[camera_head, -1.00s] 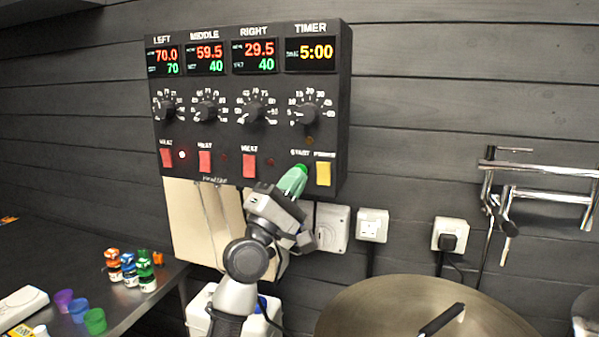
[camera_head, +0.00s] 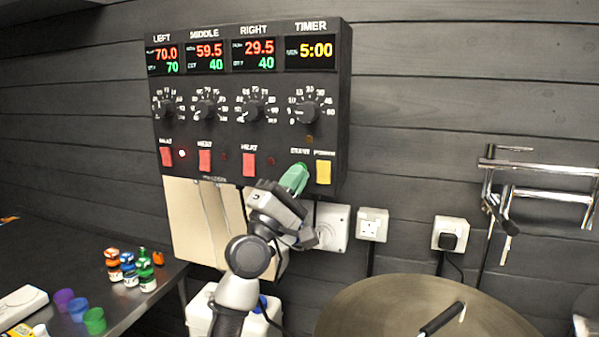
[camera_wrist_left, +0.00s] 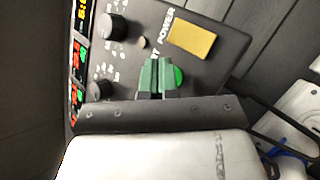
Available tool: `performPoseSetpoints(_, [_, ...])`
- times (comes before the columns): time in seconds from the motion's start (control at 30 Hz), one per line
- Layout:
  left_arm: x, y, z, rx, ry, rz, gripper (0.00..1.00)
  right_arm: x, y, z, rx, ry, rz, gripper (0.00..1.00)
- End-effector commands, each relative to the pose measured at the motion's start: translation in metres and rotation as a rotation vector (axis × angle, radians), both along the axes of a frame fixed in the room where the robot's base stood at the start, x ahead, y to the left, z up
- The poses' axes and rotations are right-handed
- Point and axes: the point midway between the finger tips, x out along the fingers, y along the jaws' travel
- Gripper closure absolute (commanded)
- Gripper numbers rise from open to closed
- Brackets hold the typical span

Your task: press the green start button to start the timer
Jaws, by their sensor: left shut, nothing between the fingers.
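The dark control box (camera_head: 225,130) hangs on the wall, and its timer display (camera_head: 311,50) reads 5:00. My left gripper (camera_head: 297,170) has green fingers, shut and empty, raised at the box's lower right below the START label. In the head view they hide most or all of the start button. In the left wrist view, the round green start button (camera_wrist_left: 179,77) shows just right of my shut fingers (camera_wrist_left: 157,65). I cannot tell whether they touch it. The yellow power switch (camera_head: 323,172) is just right of the fingers; it also shows in the wrist view (camera_wrist_left: 192,38). My right gripper is not in view.
Red heat switches (camera_head: 249,165) and dials (camera_head: 250,110) are left of the gripper on the box. Wall sockets (camera_head: 372,225) sit lower right. A round metal lid (camera_head: 385,305) is in front. Small bottles (camera_head: 129,270) and coloured cups stand on the left table.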

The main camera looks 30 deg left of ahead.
Motion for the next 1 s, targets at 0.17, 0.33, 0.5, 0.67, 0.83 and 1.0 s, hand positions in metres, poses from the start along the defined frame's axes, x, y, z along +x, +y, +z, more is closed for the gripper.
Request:
performPoseSetpoints(0.17, [0.0001, 0.0001, 0.0003, 0.000, -0.001, 0.000, 1.00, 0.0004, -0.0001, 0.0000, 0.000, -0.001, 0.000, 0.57])
performPoseSetpoints(0.33, [0.0003, 0.0002, 0.0001, 0.000, -0.001, 0.000, 1.00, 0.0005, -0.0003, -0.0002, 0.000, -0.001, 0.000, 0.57])
performPoseSetpoints(0.5, [0.0019, 0.0006, -0.0001, 0.000, -0.001, 0.000, 1.00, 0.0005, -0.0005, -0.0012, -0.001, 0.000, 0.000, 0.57])
performPoseSetpoints(0.67, [0.0039, 0.0010, -0.0002, 0.000, 0.000, 0.000, 1.00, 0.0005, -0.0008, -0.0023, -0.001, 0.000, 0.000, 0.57])
performPoseSetpoints(0.83, [0.0058, 0.0015, -0.0003, 0.000, 0.000, 0.000, 1.00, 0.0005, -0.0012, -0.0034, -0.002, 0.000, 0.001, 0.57])
performPoseSetpoints(1.0, [0.0077, 0.0020, 0.0000, 0.000, -0.001, 0.000, 1.00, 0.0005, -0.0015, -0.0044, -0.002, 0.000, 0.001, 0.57])
